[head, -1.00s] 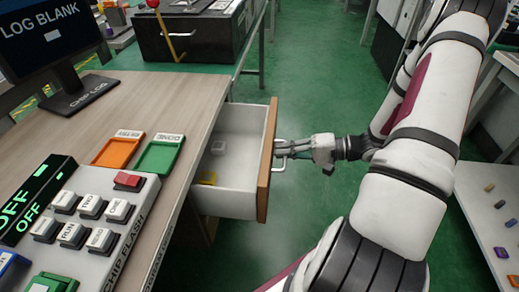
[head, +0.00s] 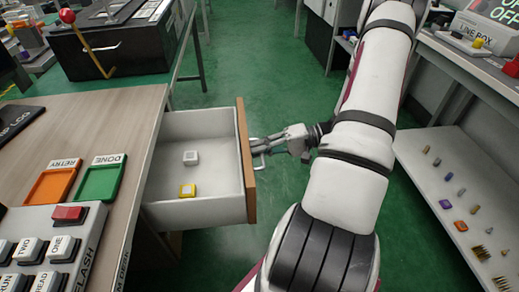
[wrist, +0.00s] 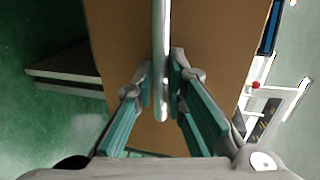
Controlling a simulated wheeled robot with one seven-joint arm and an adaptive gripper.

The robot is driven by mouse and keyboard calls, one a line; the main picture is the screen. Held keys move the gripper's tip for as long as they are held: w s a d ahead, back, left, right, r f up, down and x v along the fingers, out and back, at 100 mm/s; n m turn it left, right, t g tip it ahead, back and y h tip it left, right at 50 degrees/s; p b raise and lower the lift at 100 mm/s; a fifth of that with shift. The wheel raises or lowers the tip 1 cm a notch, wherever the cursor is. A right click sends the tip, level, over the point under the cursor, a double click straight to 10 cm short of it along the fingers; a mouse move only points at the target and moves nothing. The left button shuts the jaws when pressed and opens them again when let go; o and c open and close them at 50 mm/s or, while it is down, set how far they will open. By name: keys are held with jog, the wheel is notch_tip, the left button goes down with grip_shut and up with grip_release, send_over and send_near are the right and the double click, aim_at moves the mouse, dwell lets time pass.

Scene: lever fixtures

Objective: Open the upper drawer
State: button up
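The upper drawer (head: 205,212) is pulled well out of the wooden desk. Its white tray shows, with a brown wooden front (head: 246,165).
The desk top holds an orange RETRY tray (head: 52,186), a green DONE tray (head: 101,182) and a button panel (head: 50,235). A shelf with small parts (head: 450,190) stands at the right. Green floor (head: 250,60) is clear beyond the drawer.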

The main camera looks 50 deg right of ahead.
dwell(0.3)
jog(key=v, duration=1.2)
jog(key=shift+w, duration=0.1)
